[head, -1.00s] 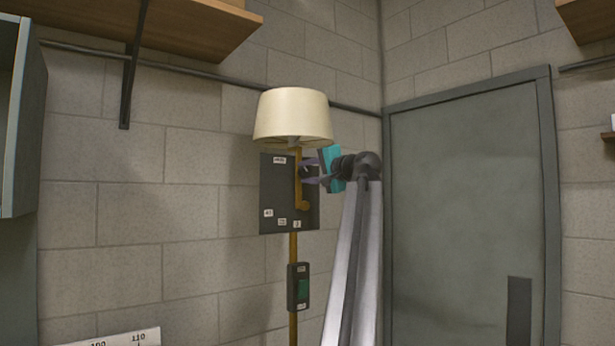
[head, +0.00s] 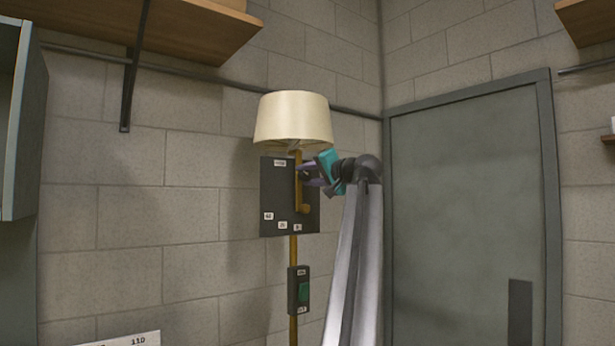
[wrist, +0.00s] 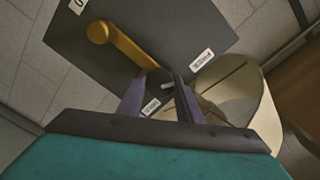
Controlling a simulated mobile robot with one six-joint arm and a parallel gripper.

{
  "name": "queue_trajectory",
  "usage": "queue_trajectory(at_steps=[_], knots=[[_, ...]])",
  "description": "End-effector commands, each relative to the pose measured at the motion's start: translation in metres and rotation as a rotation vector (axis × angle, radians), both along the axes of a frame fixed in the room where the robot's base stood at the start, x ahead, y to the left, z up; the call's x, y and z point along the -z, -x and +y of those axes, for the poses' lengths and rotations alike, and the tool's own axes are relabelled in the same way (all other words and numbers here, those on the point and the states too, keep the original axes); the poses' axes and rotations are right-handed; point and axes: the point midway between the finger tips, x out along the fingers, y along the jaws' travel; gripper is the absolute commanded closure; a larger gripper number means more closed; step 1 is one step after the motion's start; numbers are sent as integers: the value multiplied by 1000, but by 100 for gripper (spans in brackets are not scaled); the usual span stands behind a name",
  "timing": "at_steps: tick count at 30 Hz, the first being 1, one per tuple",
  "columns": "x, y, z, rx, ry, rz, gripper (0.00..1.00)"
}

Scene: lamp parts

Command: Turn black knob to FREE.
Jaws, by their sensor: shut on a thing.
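A dark panel (head: 275,200) with small white labels is fixed on the lamp's gold pole, under a cream shade (head: 293,117). The black knob (wrist: 155,78) sits at the end of the gold arm (wrist: 125,46) in the wrist view. It is partly hidden between the fingers, and a short white mark shows beside it. My gripper (wrist: 159,82) is shut on the knob; in the head view my gripper (head: 305,174) reaches the panel from the right. Labels (wrist: 201,58) and (wrist: 150,105) lie near the knob, but their words are too small to read.
A black switch box (head: 291,290) with a green rocker is lower on the pole. A grey door (head: 465,200) stands at right. A wooden shelf (head: 190,35) with a bracket overhangs at upper left. The block wall left of the panel is clear.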

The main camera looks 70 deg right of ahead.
Motion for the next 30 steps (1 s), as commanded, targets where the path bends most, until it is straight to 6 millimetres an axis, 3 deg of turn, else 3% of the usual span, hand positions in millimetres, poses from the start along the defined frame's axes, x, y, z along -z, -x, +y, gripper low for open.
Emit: queue_trajectory(at_steps=[1, 4, 17, 30], knots=[[3, -1, 1, -3, -2, 5, 63], [2, 0, 0, -2, -2, 5, 49], [1, 4, 2, -1, -2, 2, 49], [3, 49, 32, 1, -2, 3, 49]])
